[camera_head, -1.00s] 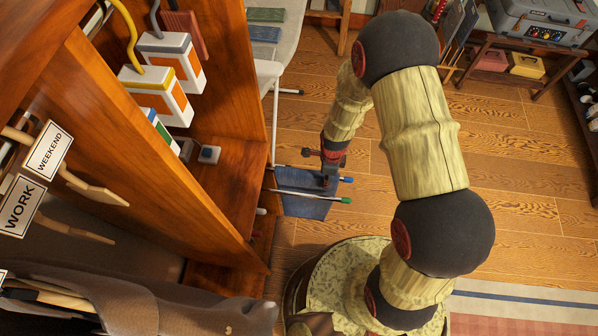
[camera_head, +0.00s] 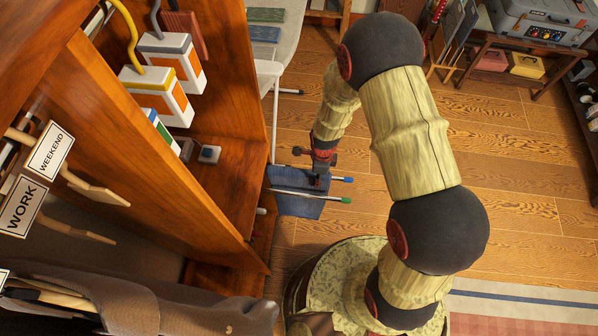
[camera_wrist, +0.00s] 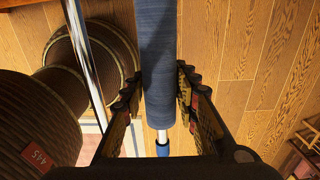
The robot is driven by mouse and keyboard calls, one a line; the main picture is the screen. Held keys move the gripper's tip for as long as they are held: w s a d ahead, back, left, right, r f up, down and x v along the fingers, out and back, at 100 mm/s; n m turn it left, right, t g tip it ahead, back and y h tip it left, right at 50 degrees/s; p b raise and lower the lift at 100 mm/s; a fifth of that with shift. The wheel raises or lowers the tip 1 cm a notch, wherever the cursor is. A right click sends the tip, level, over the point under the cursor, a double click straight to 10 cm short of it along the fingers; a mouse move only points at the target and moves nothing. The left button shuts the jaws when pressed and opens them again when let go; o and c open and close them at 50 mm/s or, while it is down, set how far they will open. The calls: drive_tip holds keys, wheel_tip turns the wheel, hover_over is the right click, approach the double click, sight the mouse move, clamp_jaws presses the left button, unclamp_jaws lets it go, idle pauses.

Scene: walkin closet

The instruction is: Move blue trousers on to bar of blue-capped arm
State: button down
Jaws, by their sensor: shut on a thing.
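The blue trousers (camera_head: 300,208) show below my arm in the head view, folded along the blue-capped arm. That arm's blue cap (camera_head: 343,179) and a short bare length of bar stick out to their right. In the wrist view, the trousers (camera_wrist: 157,50) form a rounded fold, with the bar and its blue cap (camera_wrist: 163,149) coming out of its near end. My gripper (camera_head: 318,177) is shut on the trousers there, and in the wrist view its fingers (camera_wrist: 159,82) stand on both sides of the fold. The trousers' lower part is hidden in the wrist view.
A green-capped arm (camera_head: 345,200) runs across in front of the trousers. It shows as a bare metal bar in the wrist view (camera_wrist: 88,50). The wooden closet side (camera_head: 170,170) stands close on the left. A white chair (camera_head: 268,75) is behind; open floor (camera_head: 520,140) lies right.

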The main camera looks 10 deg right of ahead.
drive_tip(key=shift+f, duration=0.2)
idle(0.4)
drive_tip(key=c, duration=1.3)
unclamp_jaws()
wheel_tip(320, 180, up, 12)
